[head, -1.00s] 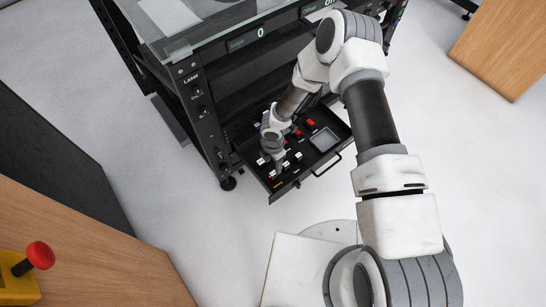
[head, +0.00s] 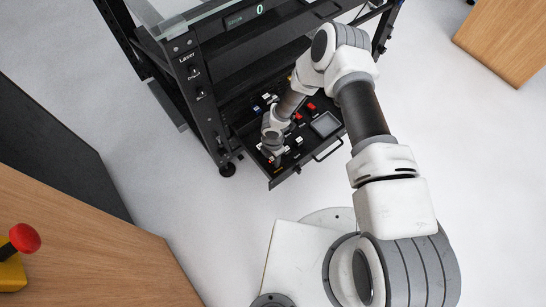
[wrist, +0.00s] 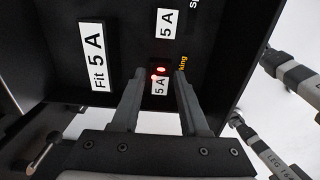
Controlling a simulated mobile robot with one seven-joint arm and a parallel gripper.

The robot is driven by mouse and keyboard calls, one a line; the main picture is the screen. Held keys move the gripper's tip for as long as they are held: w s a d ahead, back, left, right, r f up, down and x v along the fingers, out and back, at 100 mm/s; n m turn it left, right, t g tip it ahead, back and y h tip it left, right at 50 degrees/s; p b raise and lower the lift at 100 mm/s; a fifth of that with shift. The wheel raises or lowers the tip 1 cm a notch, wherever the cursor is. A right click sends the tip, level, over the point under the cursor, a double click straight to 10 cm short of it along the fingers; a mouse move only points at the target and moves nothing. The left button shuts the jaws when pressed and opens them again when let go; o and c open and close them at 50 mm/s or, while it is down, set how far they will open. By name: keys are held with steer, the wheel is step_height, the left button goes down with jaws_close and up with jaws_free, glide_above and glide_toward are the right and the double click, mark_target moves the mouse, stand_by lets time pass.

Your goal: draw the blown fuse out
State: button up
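An open black drawer (head: 283,179) holds small fuse parts and labels. My gripper (head: 276,161) reaches down into its front left part. In the wrist view, my gripper (wrist: 159,73) has its two fingers apart. Between the fingertips is a small dark part with a white "5 A" label (wrist: 159,86) and two glowing red spots (wrist: 158,72); I cannot tell whether it is the blown fuse. Dark gaps show between it and the fingers, and neither finger looks closed on it.
A "Fit 5 A" label (wrist: 97,57) and another "5 A" label (wrist: 166,23) lie nearby. The drawer has a grey square tray (head: 325,124), red parts (head: 311,106) and a front handle (head: 329,150). A rack (head: 200,95) rises behind. A red button (head: 25,238) stands at left.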

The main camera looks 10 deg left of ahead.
jaws_close()
steer(key=shift+r, duration=0.1)
steer(key=shift+r+p, duration=1.25)
steer(key=shift+r, duration=0.85)
